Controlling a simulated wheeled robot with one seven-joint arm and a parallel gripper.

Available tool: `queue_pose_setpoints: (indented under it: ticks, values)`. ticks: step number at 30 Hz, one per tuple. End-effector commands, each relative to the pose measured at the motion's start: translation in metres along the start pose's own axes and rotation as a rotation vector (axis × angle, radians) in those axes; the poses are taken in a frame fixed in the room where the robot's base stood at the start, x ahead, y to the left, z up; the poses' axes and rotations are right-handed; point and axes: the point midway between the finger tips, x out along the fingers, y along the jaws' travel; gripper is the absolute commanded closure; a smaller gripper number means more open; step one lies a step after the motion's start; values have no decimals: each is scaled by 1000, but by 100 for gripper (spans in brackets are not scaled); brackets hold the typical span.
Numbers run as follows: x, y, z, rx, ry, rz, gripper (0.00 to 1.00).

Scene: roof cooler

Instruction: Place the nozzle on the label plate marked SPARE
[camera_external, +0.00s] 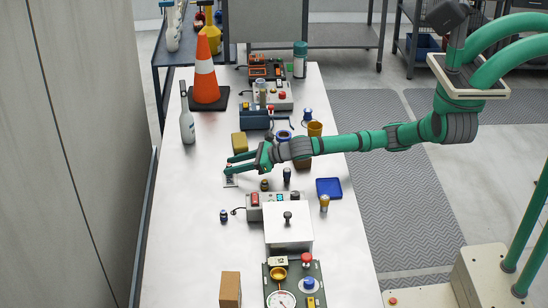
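My gripper (231,166) reaches in from the right, low over the middle of the table near its left side. Its two green fingers are spread apart, with a gap between them and nothing clearly held in it. A small pale plate (230,184) lies just below the fingertips, with a small dark item on or over it. Its lettering is too small to read. I cannot tell for sure which small part is the nozzle; small dark upright parts stand at the right (287,175) and nearer (224,215).
A yellow block (239,142) stands just behind my gripper. A spray bottle (187,122) and an orange cone (205,75) are farther back. A white box (288,228), a blue tray (329,188) and a gauge panel (300,284) are nearer.

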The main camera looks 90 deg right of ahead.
Motion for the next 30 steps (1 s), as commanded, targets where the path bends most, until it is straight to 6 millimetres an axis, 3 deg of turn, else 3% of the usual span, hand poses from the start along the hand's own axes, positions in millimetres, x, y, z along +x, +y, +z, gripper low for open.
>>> queue_pose_setpoints:
  ticks: [8, 24, 30]
  values:
    - [-5, 0, 3, 1, 0, 0, 61]
    - [-100, -1, 3, -1, 0, -1, 61]
    - [-118, 0, 3, -1, 0, 1, 61]
